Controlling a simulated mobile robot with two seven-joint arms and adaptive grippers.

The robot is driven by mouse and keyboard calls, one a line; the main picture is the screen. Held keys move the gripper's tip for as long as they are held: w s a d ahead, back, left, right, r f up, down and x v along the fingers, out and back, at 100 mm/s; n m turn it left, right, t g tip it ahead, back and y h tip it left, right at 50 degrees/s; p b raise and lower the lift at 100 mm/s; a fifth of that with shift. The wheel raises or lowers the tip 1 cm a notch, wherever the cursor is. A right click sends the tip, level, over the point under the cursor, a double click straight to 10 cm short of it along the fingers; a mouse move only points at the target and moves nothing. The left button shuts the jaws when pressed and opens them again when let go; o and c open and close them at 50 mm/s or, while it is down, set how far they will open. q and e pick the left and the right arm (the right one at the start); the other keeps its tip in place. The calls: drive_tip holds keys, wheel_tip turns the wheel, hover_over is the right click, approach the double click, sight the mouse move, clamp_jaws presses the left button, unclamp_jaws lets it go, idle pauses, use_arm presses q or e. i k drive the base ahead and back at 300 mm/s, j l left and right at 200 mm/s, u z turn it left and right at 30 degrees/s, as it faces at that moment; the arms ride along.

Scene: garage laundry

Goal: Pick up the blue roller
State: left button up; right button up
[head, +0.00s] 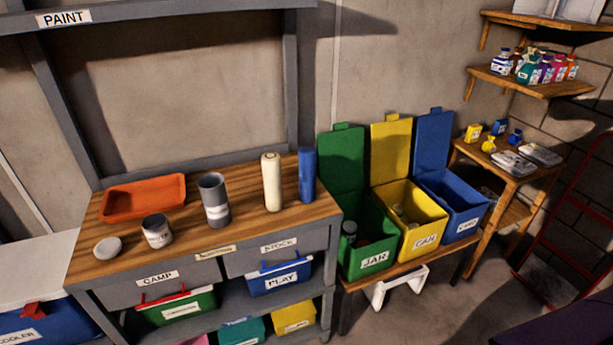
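The blue roller (307,175) stands upright on the wooden top of the workbench (255,217), near its right end. A cream roller (271,182) stands upright just to its left, with a small gap between them. Both look like plain tall cylinders. The lower part of the blue roller is in view down to the bench top. Neither of my grippers shows in the head view.
Left of the rollers stand a grey can (214,200), a smaller can (157,231), a white round lid (107,248) and an orange tray (143,197). Open green (368,243), yellow (411,220) and blue (452,205) bins stand to the right. The bench front is clear.

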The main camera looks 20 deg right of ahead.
sight(308, 155)
drive_tip(key=i+l, duration=0.1)
drive_tip(key=l, duration=0.4)
drive_tip(key=i+l, duration=0.15)
drive_tip(key=l, duration=0.35)
drive_tip(key=i+l, duration=0.1)
drive_tip(key=l, duration=0.4)
drive_tip(key=u, duration=0.05)
